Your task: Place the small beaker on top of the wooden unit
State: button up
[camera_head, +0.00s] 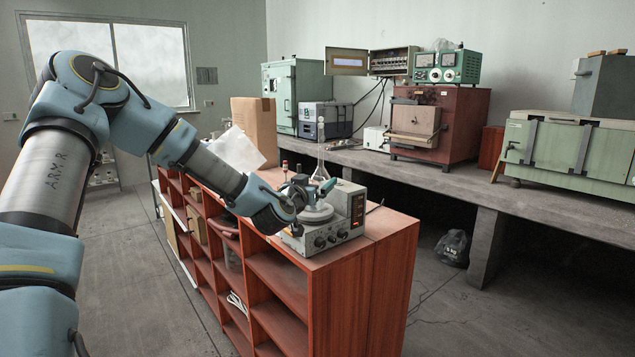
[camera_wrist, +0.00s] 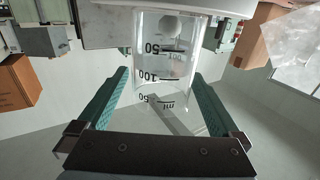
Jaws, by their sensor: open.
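The small beaker (camera_wrist: 165,62) is clear glass with black volume marks. In the wrist view, which looks upside down, it stands on a pale plate and lies between my fingers. My gripper (camera_wrist: 158,88) is open, one teal finger on each side of the beaker; I cannot tell whether either touches it. In the head view my gripper (camera_head: 300,198) is at the round plate of the grey heater-stirrer (camera_head: 345,225), and the beaker is not clearly seen there. The stirrer stands on the reddish wooden unit (camera_head: 385,262), which has open shelves.
A glass flask (camera_head: 320,168) stands close behind my gripper. A cardboard box (camera_head: 255,130) and white sheet (camera_head: 236,150) are at the unit's far end. The unit's near right top is bare. A concrete bench (camera_head: 455,182) with instruments runs along the wall.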

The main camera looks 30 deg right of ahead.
jog(key=b+v, duration=0.2)
jog(key=v, duration=0.7)
jog(key=shift+s+d, duration=0.1)
jog(key=shift+d, duration=0.05)
notch_tip(320, 180, down, 5)
jog(key=s+p, duration=0.2)
jog(key=shift+a+r+p, duration=1.05)
jog(key=shift+a+r, duration=0.4)
jog(key=shift+r, duration=0.75)
jog(key=p+x, duration=0.2)
jog(key=x, duration=0.2)
jog(key=shift+w+d, duration=0.1)
jog(key=shift+d, duration=0.25)
jog(key=p+x, duration=0.2)
jog(key=x, duration=0.1)
jog(key=p+x, duration=0.1)
jog(key=shift+w+d+r, duration=0.2)
jog(key=shift+w+r, duration=0.1)
jog(key=shift+w, duration=0.1)
jog(key=shift+w+d+f, duration=0.1)
